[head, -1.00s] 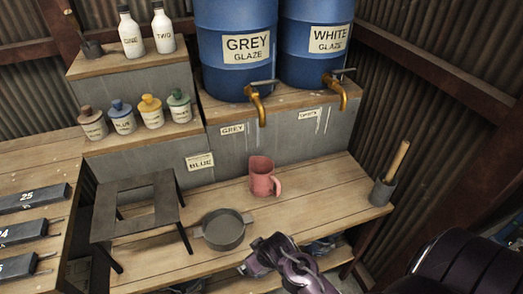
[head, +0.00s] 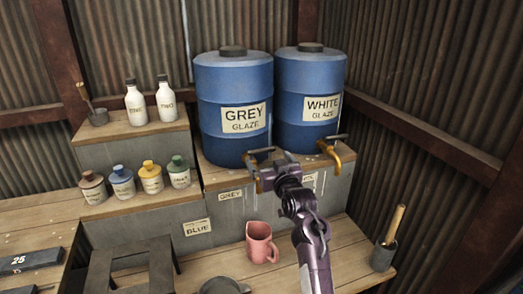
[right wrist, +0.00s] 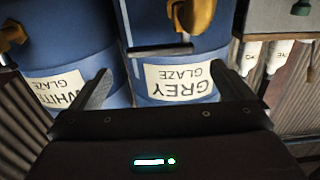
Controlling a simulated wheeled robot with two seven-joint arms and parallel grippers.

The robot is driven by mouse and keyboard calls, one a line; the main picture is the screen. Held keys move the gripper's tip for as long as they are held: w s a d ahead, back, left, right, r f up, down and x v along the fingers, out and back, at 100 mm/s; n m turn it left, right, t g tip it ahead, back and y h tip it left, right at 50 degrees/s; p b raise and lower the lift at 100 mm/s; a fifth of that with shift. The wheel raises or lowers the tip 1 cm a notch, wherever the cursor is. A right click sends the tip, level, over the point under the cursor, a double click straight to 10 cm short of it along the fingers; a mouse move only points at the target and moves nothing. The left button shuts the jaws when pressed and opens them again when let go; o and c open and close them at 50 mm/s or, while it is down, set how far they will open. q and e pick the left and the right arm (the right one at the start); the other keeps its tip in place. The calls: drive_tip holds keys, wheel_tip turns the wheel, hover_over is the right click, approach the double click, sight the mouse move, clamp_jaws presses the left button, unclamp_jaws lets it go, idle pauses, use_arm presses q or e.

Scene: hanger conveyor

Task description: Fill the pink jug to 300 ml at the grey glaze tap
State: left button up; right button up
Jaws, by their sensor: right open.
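The pink jug (head: 259,245) stands upright on the lower wooden bench, below the grey glaze tap, its handle to the right. The grey glaze barrel (head: 234,115) stands on the upper shelf. Its brass tap (head: 248,161) is partly hidden by my right gripper (head: 268,171), which is open at the tap. In the right wrist view the tap (right wrist: 193,18) and its dark lever (right wrist: 160,50) show upside down, beyond the open, empty fingers (right wrist: 166,88). Whether the fingers touch the lever, I cannot tell. My left gripper is out of view. The fill level is not visible.
The white glaze barrel (head: 309,100) and its tap (head: 336,153) are close on the right. Several small glaze bottles (head: 122,181) and two white bottles (head: 135,103) stand left. A stool (head: 130,262), a grey pan (head: 222,287) and a pot with a stick (head: 385,252) flank the jug.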

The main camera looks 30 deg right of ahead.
sight(263, 151)
drive_tip(key=p+x, duration=0.1)
drive_tip(key=x, duration=0.5)
drive_tip(key=shift+r+p, duration=0.1)
drive_tip(key=shift+p, duration=0.25)
drive_tip(key=shift+w+d, duration=0.15)
drive_tip(key=shift+w, duration=0.55)
